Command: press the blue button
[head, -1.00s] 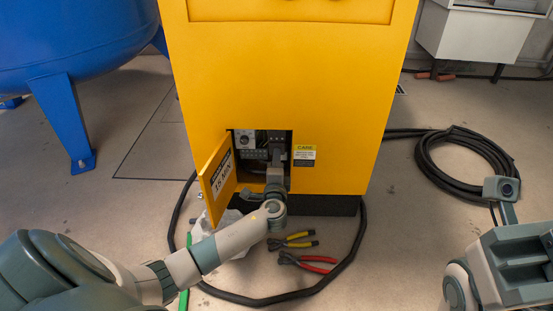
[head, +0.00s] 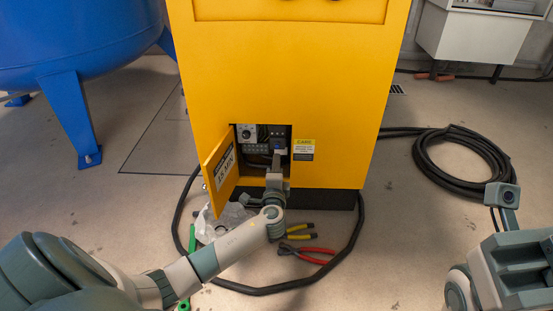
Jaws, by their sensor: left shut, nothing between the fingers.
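The yellow cabinet (head: 235,85) has a small open compartment low on its front. Inside are a grey dial unit (head: 246,134), rows of terminals and a dark unit with a small blue patch (head: 279,142), which looks like the blue button. My left gripper (head: 277,157) is shut and empty. It points into the compartment, just below the blue patch in the picture. I cannot tell whether the tips touch anything. The fingers and wrist hide the compartment's lower right part. My right gripper does not show; only parts of my right arm are at the lower right.
The compartment's door (head: 221,170) hangs open on the left. Yellow-handled pliers (head: 299,229) and red-handled pliers (head: 313,253) lie on the floor by my left forearm. A black hose loops around them. A coiled hose (head: 420,160) lies right, a blue tank (head: 75,40) stands left.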

